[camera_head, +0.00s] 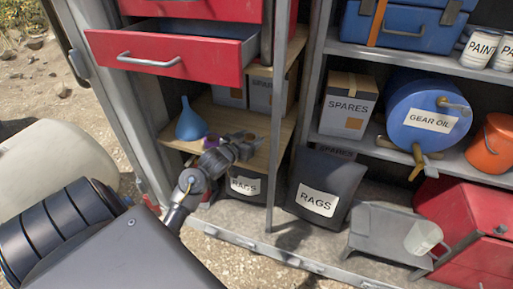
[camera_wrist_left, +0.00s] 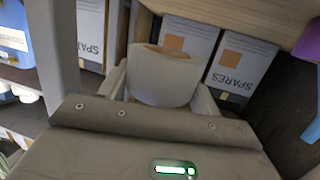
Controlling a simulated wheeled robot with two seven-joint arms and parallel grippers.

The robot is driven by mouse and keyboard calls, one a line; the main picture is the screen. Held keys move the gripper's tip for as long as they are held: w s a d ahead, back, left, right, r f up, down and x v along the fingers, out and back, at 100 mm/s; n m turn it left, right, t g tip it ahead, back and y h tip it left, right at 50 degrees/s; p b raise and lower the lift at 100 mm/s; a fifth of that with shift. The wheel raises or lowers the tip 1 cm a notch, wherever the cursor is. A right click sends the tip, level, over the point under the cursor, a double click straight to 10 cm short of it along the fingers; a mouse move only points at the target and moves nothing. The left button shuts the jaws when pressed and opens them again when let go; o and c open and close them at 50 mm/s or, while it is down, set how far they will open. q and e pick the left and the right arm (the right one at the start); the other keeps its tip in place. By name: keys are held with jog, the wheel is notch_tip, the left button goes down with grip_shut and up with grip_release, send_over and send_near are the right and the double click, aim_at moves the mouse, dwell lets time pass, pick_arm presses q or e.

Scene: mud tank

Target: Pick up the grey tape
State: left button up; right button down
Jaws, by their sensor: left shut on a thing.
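The grey tape (camera_wrist_left: 163,78), a pale grey roll with a brown inner ring at its top, is between the two fingers of my left gripper in the left wrist view. My left gripper (camera_head: 246,146) is shut on it, in front of the wooden shelf in the head view. In that view the tape blends with the dark gripper and I cannot make it out clearly. My right gripper is not in view.
A blue funnel (camera_head: 190,121) and a small purple thing (camera_head: 211,142) stand on the wooden shelf (camera_head: 178,141), left of my gripper. An open red drawer (camera_head: 190,61) hangs above. SPARES boxes (camera_wrist_left: 240,66) are behind; a metal post (camera_head: 278,130) is close right.

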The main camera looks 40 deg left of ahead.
pick_arm(q)
jog(key=s+a+r, duration=0.1)
jog(key=s+r, duration=0.5)
jog(key=s, duration=0.4)
jog(key=shift+s+a, duration=0.3)
jog(key=shift+a, duration=0.05)
